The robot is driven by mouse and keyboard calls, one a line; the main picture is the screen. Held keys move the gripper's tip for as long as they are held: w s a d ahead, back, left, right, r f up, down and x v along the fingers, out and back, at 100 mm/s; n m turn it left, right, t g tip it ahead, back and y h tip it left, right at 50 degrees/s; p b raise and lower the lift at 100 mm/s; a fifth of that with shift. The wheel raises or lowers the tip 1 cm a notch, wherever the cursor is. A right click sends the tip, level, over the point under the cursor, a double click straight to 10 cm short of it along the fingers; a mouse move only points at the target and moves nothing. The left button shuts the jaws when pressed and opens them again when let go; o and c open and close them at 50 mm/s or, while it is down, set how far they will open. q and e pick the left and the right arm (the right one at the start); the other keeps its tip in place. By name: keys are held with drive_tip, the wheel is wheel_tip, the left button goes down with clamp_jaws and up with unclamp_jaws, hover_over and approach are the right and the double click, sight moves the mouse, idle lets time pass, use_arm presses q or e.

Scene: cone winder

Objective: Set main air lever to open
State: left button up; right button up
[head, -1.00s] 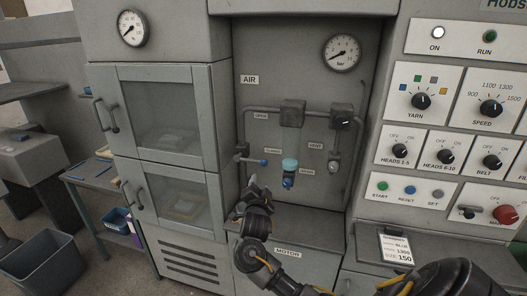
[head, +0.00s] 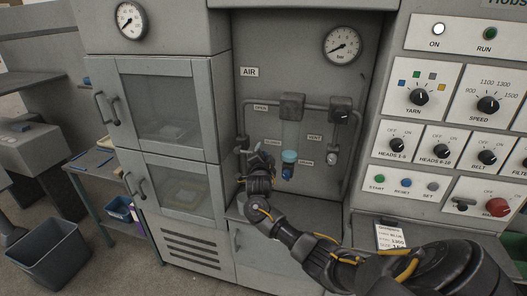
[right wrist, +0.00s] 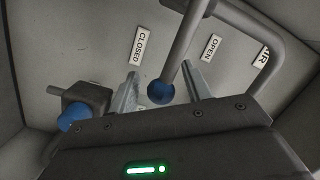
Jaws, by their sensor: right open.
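The main air lever is a grey rod with a blue ball tip (right wrist: 161,93), seen in the right wrist view. In that view it lies between the CLOSED label (right wrist: 138,46) and the OPEN label (right wrist: 212,47). My right gripper (right wrist: 163,86) is open, with one finger on each side of the ball; I cannot tell whether either finger touches it. In the head view my right gripper (head: 262,152) is at the left of the air panel and hides most of the lever. My left gripper is not in view.
A pipe (head: 268,103) runs above the lever. A blue-green regulator (head: 289,157) is just right of my gripper, and a small VENT valve (head: 333,157) stands farther right. The cabinet door (head: 183,110) borders the recess on the left. A gauge (head: 342,45) is above.

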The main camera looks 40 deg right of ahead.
drive_tip(key=shift+w+d, duration=0.3)
